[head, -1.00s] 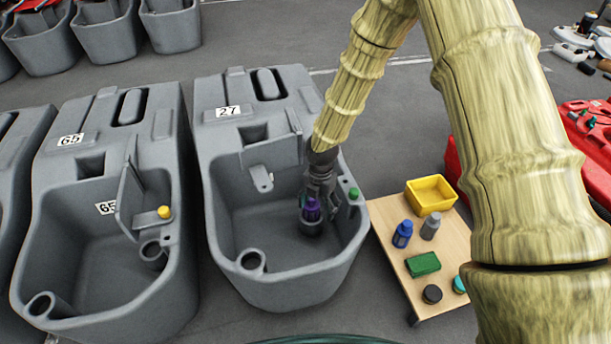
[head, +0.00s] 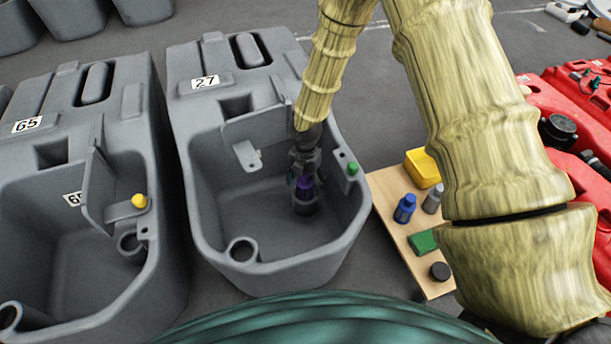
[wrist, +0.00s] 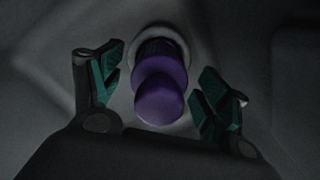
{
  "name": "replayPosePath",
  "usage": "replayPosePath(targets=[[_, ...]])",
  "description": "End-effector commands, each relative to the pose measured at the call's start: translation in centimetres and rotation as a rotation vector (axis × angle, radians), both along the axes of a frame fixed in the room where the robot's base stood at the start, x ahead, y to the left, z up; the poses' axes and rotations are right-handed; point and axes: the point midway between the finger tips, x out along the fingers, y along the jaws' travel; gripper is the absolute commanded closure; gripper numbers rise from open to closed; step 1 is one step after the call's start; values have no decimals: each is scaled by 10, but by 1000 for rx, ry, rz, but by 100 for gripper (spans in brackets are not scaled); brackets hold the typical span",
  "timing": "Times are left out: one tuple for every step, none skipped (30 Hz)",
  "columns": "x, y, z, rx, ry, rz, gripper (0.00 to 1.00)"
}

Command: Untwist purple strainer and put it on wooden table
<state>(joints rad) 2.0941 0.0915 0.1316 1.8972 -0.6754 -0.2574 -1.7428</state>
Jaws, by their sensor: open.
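The purple strainer (head: 304,186) stands in a round grey socket (head: 305,207) inside the grey tank marked 27 (head: 270,275). In the wrist view the strainer (wrist: 160,100) shows its rounded purple top, with a dark section behind it in the socket ring. My gripper (wrist: 158,92) is open, its green-padded fingers on either side of the strainer with visible gaps. In the head view my gripper (head: 304,170) is just above the strainer and partly hides it. The wooden table (head: 408,230) stands to the right of the tank.
The table holds a yellow bin (head: 423,167), a blue bottle (head: 404,208), a grey bottle (head: 432,199), a green block (head: 423,242) and a black round item (head: 439,271). Tank walls surround my gripper. Another tank marked 65 (head: 150,290) is at left, a red machine (head: 575,120) at right.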

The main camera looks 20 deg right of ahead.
Motion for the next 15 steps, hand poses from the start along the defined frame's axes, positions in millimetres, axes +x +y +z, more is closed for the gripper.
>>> replayPosePath(targets=[[0, 0, -10, -1, 1, 1, 25], [0, 1, -13, 0, 0, 1, 25], [1, 1, -17, -1, -1, 1, 25], [1, 1, -20, 0, -1, 2, 25], [1, 1, -22, 0, -1, 2, 25], [1, 1, -25, 0, -1, 2, 25], [1, 1, -26, 0, -1, 2, 25], [0, 1, -28, 0, -1, 2, 25], [0, 1, -29, 0, -1, 2, 25], [0, 1, -30, 1, -1, 2, 25], [0, 1, -30, 1, -1, 2, 25], [0, 1, -31, 1, -1, 2, 25], [0, 1, -31, 1, -1, 2, 25], [0, 1, -31, 1, -1, 2, 25], [0, 1, -31, 1, -1, 2, 25]])
